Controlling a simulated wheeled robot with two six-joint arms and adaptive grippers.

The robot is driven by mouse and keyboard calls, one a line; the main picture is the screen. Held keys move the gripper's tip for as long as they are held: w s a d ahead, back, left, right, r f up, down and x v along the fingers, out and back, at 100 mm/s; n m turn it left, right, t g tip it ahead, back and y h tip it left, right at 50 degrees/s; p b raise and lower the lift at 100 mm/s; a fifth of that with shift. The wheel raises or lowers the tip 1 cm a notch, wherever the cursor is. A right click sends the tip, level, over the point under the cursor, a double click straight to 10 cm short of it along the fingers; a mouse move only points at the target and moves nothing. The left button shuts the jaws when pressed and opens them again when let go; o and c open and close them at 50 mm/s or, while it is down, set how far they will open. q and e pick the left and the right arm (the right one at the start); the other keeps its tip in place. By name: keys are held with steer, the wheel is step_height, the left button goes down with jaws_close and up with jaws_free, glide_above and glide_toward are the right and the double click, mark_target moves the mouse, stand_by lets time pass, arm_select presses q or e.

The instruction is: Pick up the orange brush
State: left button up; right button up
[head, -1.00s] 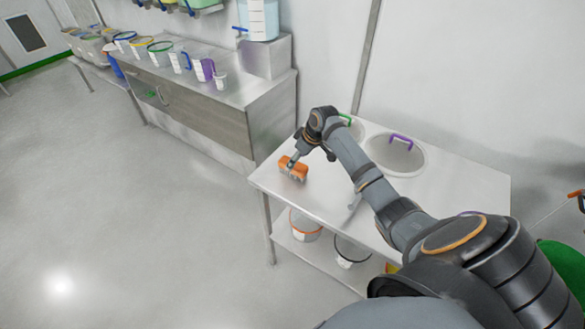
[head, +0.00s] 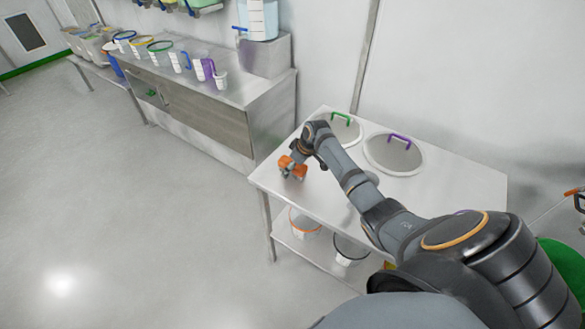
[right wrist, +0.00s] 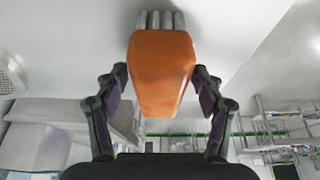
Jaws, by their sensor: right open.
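The orange brush (head: 286,162) is at the left end of the steel table, partly hidden by my right gripper (head: 297,165). In the right wrist view the orange brush (right wrist: 162,70) is large and central, with grey bristle tufts at its top end. My right gripper (right wrist: 160,85) is open, with one dark finger on each side of the brush. A narrow gap shows beside the left finger; I cannot tell whether the right finger touches. My left gripper is not in view.
The steel table (head: 452,192) also holds two round lids, one with a green handle (head: 341,118) and one with a purple handle (head: 399,141). Buckets (head: 303,222) stand on its lower shelf. A counter (head: 215,92) with several jugs is behind left.

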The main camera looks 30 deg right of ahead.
steer(key=c, duration=1.3)
steer(key=shift+r, duration=0.1)
